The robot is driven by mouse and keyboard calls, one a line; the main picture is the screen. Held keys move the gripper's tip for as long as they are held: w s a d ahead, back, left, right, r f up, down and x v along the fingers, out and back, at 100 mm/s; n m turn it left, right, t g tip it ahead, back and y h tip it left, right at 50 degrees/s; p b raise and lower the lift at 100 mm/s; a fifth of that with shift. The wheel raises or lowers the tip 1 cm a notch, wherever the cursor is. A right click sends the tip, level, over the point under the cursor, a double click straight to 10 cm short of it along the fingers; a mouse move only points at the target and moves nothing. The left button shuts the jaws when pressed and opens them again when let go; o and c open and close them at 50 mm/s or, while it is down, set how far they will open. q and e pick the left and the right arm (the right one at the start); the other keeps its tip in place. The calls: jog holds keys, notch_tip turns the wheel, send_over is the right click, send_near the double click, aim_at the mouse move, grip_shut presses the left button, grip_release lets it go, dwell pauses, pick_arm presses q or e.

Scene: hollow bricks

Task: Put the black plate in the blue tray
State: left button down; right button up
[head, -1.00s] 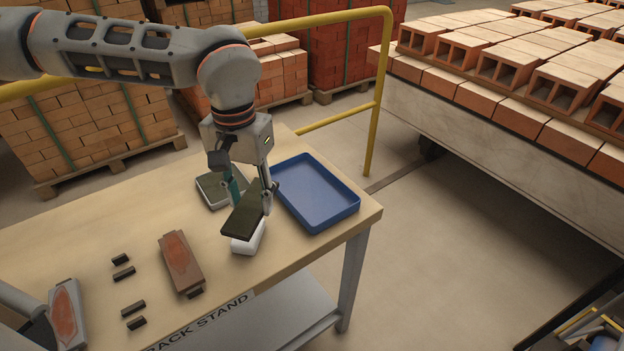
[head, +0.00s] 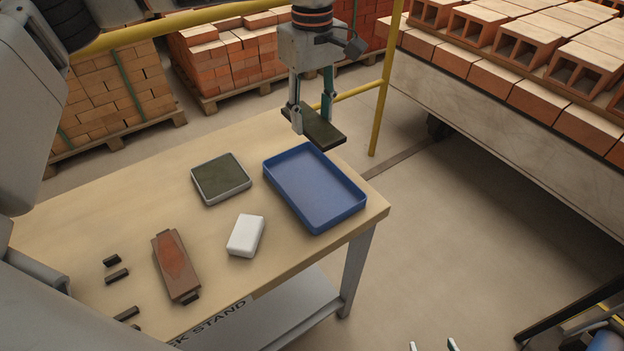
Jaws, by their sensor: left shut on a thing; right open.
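The black plate (head: 322,132) is a thin dark slab held in the air by my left gripper (head: 311,118). The plate appears above the back edge of the blue tray (head: 330,203), a shallow rectangular tray at the table's right end. The tray is empty. My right gripper (head: 432,346) shows only its two fingertips, apart and empty, at the bottom edge of the head view.
On the table (head: 110,215) stand a grey-rimmed dark pad (head: 221,178), a white block (head: 246,235) and a brown tool with a reddish face (head: 176,264). Several small black pieces (head: 117,275) lie front left. A yellow rail (head: 383,95) runs behind the table.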

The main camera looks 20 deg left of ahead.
pick_arm(q)
jog(key=b, duration=0.1)
send_over(312, 186)
notch_tip(312, 186, down, 13)
jog(key=shift+f, duration=2.3)
pick_arm(e)
jog(key=shift+w+d+f, duration=0.25)
jog(key=shift+w, duration=0.3)
pick_arm(q)
jog(key=c, duration=1.3)
grip_release()
jog(key=shift+f, duration=0.2)
notch_tip(312, 186, up, 12)
jog(key=shift+r+p, duration=0.15)
jog(key=shift+p, duration=0.15)
pick_arm(e)
jog(key=shift+s+a+r, duration=0.15)
jog(key=shift+s, duration=0.1)
jog(key=shift+w+r, duration=0.1)
jog(key=shift+r, duration=0.05)
